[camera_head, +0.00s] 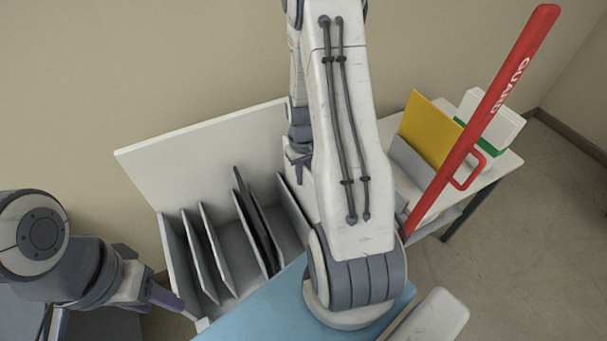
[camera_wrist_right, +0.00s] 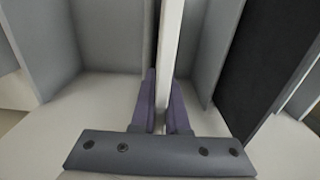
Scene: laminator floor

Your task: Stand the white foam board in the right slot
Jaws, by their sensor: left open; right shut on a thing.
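The white foam board (camera_wrist_right: 168,60) shows edge-on in the right wrist view, a narrow white strip between the two purple fingers. My right gripper (camera_wrist_right: 160,108) is shut on it. Grey dividers (camera_wrist_right: 213,45) stand on both sides of the board, and a dark panel (camera_wrist_right: 245,80) is to the right. In the head view the slotted rack (camera_head: 180,262) has several upright dividers and dark sheets (camera_head: 257,222). My right arm covers its right part, so I cannot tell how deep the board sits. My left gripper (camera_head: 168,300) is open and empty at the rack's front left.
A large white panel (camera_head: 205,155) stands behind the rack. A red guard bar (camera_head: 490,105) slants up at the right. Beyond it a side table (camera_head: 500,160) carries a yellow board (camera_head: 430,125) and a white block (camera_head: 492,120). A blue surface (camera_head: 260,310) lies in front.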

